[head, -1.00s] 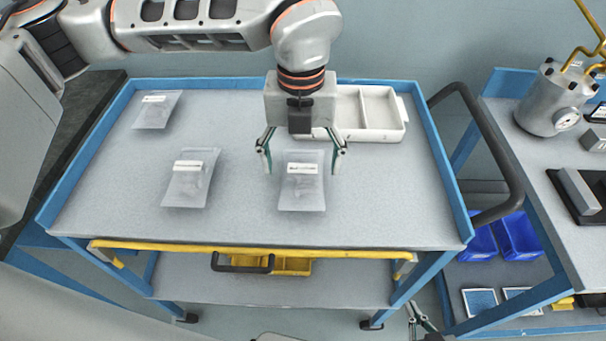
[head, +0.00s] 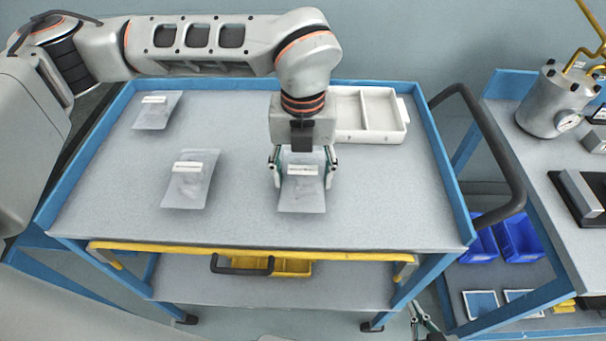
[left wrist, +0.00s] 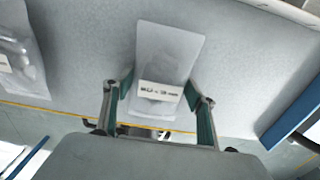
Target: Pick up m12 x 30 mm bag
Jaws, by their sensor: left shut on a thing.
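A clear plastic bag with a white label (head: 302,196) lies on the cart top, right of the middle. In the left wrist view the bag (left wrist: 168,48) sits between my fingers, and its label print is blurred but looks like M12 x 30 mm. My left gripper (head: 303,184) points down over the bag and is shut on it, with a finger at each side; it also shows in the left wrist view (left wrist: 159,92). Part of my right gripper (head: 422,320) shows at the bottom edge, low beside the cart; its opening is unclear.
Two similar bags lie to the left, one in the middle (head: 190,180) and one at the back (head: 155,112). A white divided tray (head: 385,137) stands behind my gripper. The cart has a raised blue rim (head: 437,160). The front right of its top is clear.

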